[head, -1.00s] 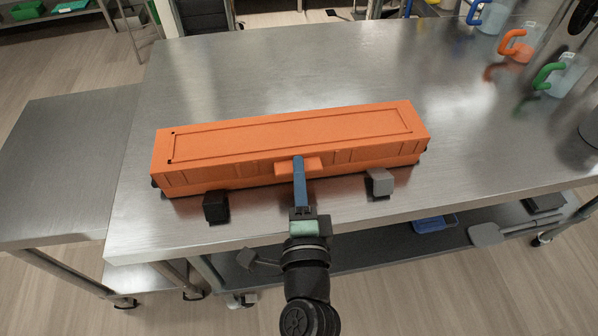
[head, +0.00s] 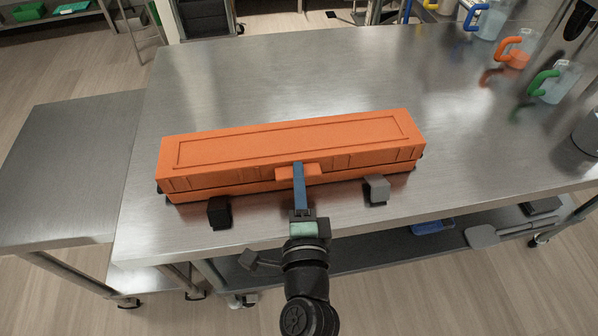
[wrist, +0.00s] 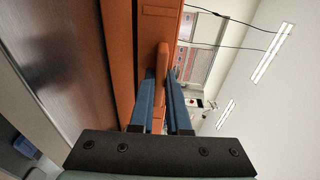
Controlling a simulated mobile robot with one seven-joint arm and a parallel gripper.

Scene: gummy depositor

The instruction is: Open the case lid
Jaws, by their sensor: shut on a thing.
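The long orange case (head: 290,158) lies on the steel table, its lid (head: 295,140) on top. A dark gap runs along the front between the lid and the case's lower part, so the lid looks slightly raised at the front. My gripper (head: 299,172) is at the middle of the case's front side, its blue fingers at the lid's front tab (head: 313,172). In the wrist view, the two blue fingers (wrist: 165,85) are shut on the orange tab (wrist: 164,62), one on each side. The case's inside is hidden.
Jugs with blue, orange and green (head: 543,82) handles stand at the right. The steel table (head: 300,75) behind the case is clear.

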